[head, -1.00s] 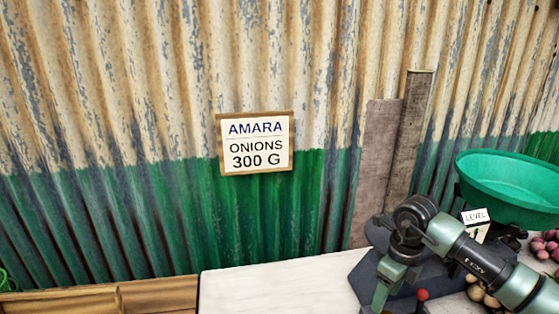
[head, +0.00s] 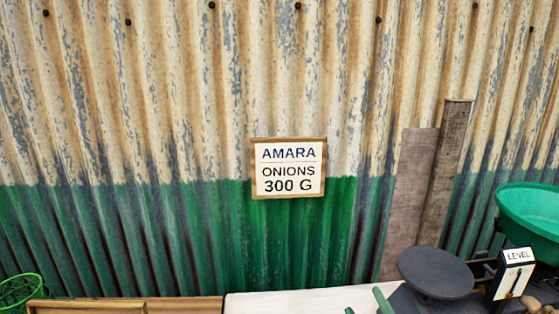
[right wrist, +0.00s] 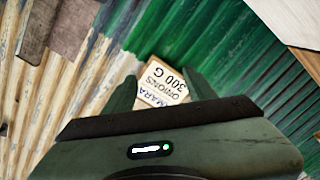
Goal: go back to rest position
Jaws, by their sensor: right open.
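The tips of my right gripper (head: 366,305) show at the bottom edge of the head view, low in front of the white counter and left of the balance. In the right wrist view its two green fingers (right wrist: 160,80) are spread apart with nothing held between them. The sign reading AMARA ONIONS 300 G (head: 288,168) hangs on the wall behind. It also shows upside down beyond the fingers in the right wrist view (right wrist: 158,76). My left gripper is in neither view.
The balance has a dark round plate (head: 436,272), a green pan (head: 530,212) and a LEVEL card (head: 514,274) at the lower right. Two planks (head: 440,180) lean on the corrugated wall (head: 180,120). A wooden tray (head: 130,306) and green wire basket (head: 20,290) are lower left.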

